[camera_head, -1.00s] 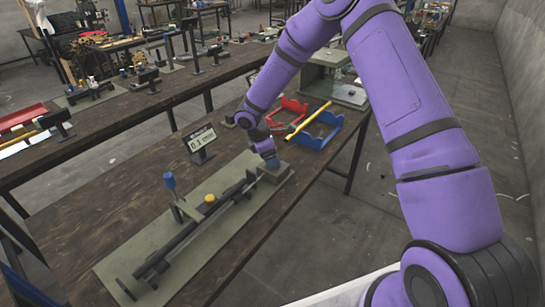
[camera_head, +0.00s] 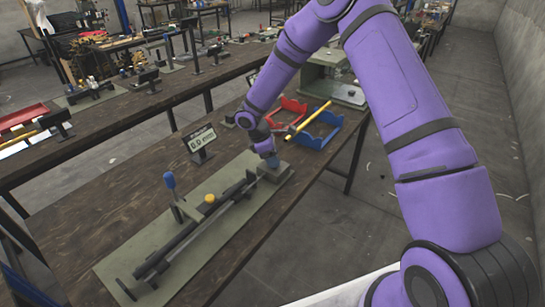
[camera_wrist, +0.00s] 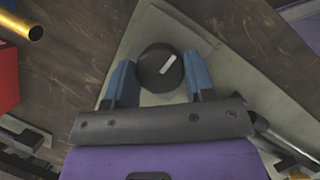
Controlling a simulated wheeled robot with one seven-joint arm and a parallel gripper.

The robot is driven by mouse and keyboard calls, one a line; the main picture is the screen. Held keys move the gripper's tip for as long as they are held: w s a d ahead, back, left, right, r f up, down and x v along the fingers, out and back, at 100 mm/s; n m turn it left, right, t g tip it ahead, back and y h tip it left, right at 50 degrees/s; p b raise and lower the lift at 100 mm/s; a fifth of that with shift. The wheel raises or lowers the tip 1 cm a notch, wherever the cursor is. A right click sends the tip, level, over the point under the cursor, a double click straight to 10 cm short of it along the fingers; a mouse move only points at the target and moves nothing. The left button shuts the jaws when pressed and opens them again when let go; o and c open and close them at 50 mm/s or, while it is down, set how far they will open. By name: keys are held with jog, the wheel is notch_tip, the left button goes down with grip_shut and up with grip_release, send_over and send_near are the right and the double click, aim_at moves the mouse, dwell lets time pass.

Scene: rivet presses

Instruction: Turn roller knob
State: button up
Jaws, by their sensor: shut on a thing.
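The roller knob (camera_wrist: 157,62) is a round black knob with a white pointer line, seen in the wrist view. The line points toward the upper right. My gripper (camera_wrist: 160,80) has its two blue fingers on either side of the knob, shut on it. In the head view, my gripper (camera_head: 272,162) points down at the grey block (camera_head: 277,177) at the far end of the long roller fixture. The knob itself is hidden there by the fingers.
The fixture's base plate (camera_head: 130,262) carries a long dark bar, a blue-topped lever (camera_head: 169,181) and a yellow knob (camera_head: 210,199). A small digital display (camera_head: 200,143) stands behind it. Red (camera_head: 290,108) and blue (camera_head: 318,130) holders with a yellow rod (camera_head: 309,119) lie close by.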

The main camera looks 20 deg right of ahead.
jog(key=m+g, duration=0.1)
jog(key=m, duration=0.3)
jog(key=shift+m+g+y, duration=0.3)
jog(key=shift+g, duration=0.1)
jog(key=shift+w+m+g+y, duration=0.1)
jog(key=shift+m+g+y, duration=0.35)
jog(key=shift+m, duration=1.25)
jog(key=o, duration=0.9)
jog(key=v, duration=1)
jog(key=shift+w+r, duration=0.15)
jog(key=shift+r, duration=0.25)
